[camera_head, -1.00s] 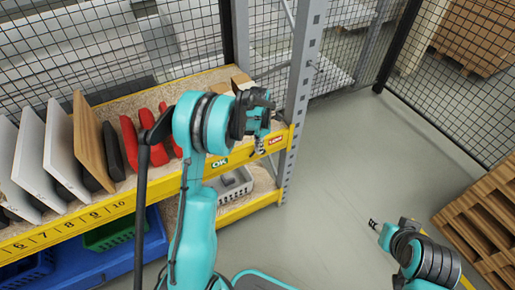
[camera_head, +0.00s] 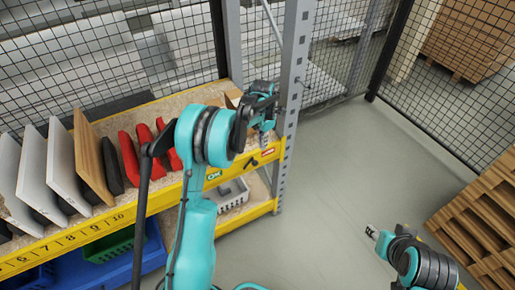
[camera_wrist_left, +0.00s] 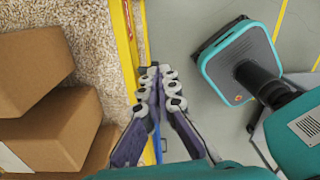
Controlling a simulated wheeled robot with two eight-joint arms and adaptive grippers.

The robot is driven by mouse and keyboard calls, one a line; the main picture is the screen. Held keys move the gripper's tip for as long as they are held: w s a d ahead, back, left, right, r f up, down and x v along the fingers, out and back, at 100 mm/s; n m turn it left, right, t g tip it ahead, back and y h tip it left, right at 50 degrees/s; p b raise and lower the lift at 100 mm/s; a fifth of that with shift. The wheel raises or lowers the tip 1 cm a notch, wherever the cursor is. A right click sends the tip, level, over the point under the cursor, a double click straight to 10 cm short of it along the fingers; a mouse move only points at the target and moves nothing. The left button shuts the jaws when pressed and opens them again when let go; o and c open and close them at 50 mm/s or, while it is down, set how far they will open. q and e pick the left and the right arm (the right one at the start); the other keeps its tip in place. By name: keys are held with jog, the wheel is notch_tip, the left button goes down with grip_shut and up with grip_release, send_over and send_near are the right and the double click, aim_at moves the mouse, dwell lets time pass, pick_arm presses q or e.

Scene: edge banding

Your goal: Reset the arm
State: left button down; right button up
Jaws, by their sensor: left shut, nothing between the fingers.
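My left arm, teal and black, rises in front of the shelf in the head view. My left gripper (camera_head: 264,137) is at the right end of the shelf's yellow front edge, by the grey post. In the left wrist view my left gripper (camera_wrist_left: 159,72) has its fingers together with nothing between them, beside the yellow edge strip. My right gripper (camera_head: 371,231) shows small at the lower right of the head view, over the floor. Its fingers are too small to judge.
The shelf (camera_head: 94,230) bears white and wooden boards and red pieces. Cardboard boxes (camera_wrist_left: 54,118) lie on it in the wrist view. A grey basket (camera_head: 230,193) sits on the lower level. A wooden pallet (camera_head: 480,225) stands right; the floor (camera_head: 345,165) between is clear.

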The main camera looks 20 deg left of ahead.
pick_arm(q)
jog(key=shift+w, duration=0.15)
dwell(0.4)
jog(key=s+d+r+m+t, duration=0.3)
jog(key=s+d+r+m, duration=0.1)
jog(key=s+r+m, duration=0.95)
jog(key=s+d+m+t, duration=0.3)
jog(key=s+m+t, duration=0.1)
jog(key=s+m, duration=1.1)
jog(key=shift+d+r+m, duration=0.15)
jog(key=shift+r+m, duration=0.1)
jog(key=shift+m, duration=0.5)
